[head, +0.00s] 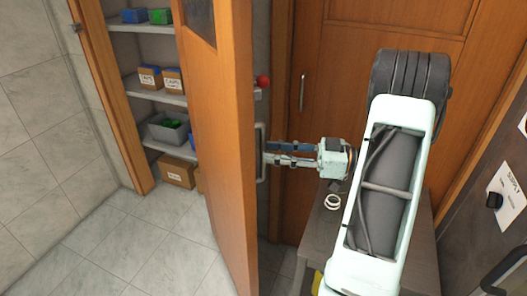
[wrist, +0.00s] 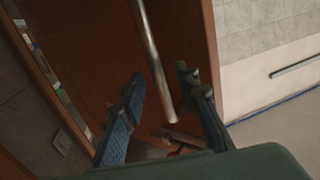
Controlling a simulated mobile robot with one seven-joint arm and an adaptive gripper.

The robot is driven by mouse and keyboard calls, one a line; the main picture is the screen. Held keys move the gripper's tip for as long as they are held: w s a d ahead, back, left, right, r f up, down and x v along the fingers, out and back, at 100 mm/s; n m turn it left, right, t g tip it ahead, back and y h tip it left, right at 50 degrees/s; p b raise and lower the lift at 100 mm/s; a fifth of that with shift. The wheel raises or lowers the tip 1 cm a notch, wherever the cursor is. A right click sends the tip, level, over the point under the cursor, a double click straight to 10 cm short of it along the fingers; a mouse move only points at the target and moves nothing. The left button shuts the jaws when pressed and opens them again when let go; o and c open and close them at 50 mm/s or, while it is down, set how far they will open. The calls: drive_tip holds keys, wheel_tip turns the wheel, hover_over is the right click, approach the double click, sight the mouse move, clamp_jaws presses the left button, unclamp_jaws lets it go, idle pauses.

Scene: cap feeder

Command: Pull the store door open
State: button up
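The store door (head: 219,130) is a tall orange-brown wooden door with a small dark window. It stands open, swung out from its frame, and shelves show past it. Its metal bar handle (head: 261,152) is on the right-hand face. My gripper (head: 267,153) is at this handle, reaching in from the right. In the wrist view the handle (wrist: 155,60) runs between the two fingers of my gripper (wrist: 161,80). The fingers are spread, with a visible gap on each side of the bar. Whether the bar lies fully between the tips in depth is hard to tell.
Shelves hold labelled boxes (head: 161,79) and a grey bin (head: 168,131); a cardboard box (head: 176,171) stands below. A closed wooden door (head: 335,90) is behind my arm. A dark table (head: 316,240) with a white ring (head: 332,202) stands at right. Tiled floor (head: 130,240) is clear at left.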

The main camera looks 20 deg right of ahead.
drive_tip(key=v, duration=0.8)
drive_tip(key=shift+d, duration=0.15)
